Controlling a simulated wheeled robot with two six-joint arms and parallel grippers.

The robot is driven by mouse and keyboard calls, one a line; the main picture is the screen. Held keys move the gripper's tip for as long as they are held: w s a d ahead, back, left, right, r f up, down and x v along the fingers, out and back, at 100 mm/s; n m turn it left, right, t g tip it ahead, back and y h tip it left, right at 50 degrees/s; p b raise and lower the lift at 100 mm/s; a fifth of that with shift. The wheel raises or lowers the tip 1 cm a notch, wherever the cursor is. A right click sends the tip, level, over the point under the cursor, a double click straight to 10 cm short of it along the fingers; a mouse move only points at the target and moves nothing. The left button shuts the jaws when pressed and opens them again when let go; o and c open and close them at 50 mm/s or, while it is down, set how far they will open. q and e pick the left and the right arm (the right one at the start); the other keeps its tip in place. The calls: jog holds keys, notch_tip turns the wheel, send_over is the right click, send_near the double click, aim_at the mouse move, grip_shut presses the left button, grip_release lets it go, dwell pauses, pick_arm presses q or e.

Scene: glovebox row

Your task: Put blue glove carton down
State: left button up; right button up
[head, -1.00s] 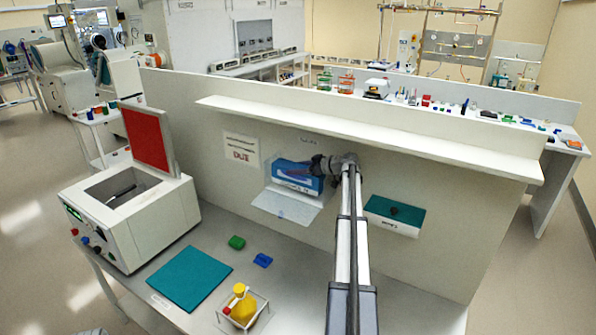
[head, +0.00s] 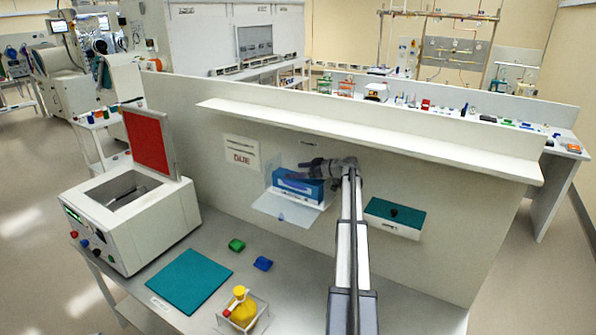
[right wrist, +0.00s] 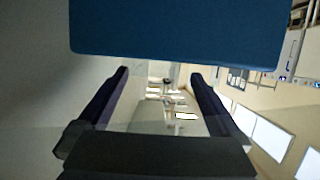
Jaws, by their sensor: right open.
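The blue glove carton (head: 304,190) sits upright in a clear holder on the wall panel, with the holder's pale flap (head: 284,208) hanging open in front. My right gripper (head: 291,174) is open at the top of the carton, its dark fingers reaching left just above it. In the right wrist view, the two fingers stand apart (right wrist: 158,75) with nothing between them. A blue surface, apparently the carton (right wrist: 175,30), fills the top of that view. I cannot tell if the fingers still touch it. My left gripper is not in view.
A long shelf (head: 370,135) overhangs the holder. A white box with a green lid (head: 394,212) is on the panel to the right.

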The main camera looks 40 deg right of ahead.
jog(key=shift+s+a+p, duration=0.4)
jog(key=shift+a+p, duration=0.15)
jog(key=shift+a, duration=0.05)
jog(key=p+v, duration=0.1)
jog(key=v, duration=0.2)
jog(key=p+v, duration=0.1)
jog(key=v, duration=0.3)
jog(key=d+p+v, duration=0.1)
jog(key=p+v, duration=0.1)
jog(key=v, duration=0.1)
jog(key=shift+w+d+r, duration=0.1)
jog(key=shift+d+r, duration=0.05)
jog(key=shift+r, duration=0.15)
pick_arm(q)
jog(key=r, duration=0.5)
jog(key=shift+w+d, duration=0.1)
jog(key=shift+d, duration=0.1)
pick_arm(e)
jog(key=shift+s+d+r, duration=0.2)
jog(key=shift+s+d, duration=0.05)
jog(key=shift+s, duration=0.35)
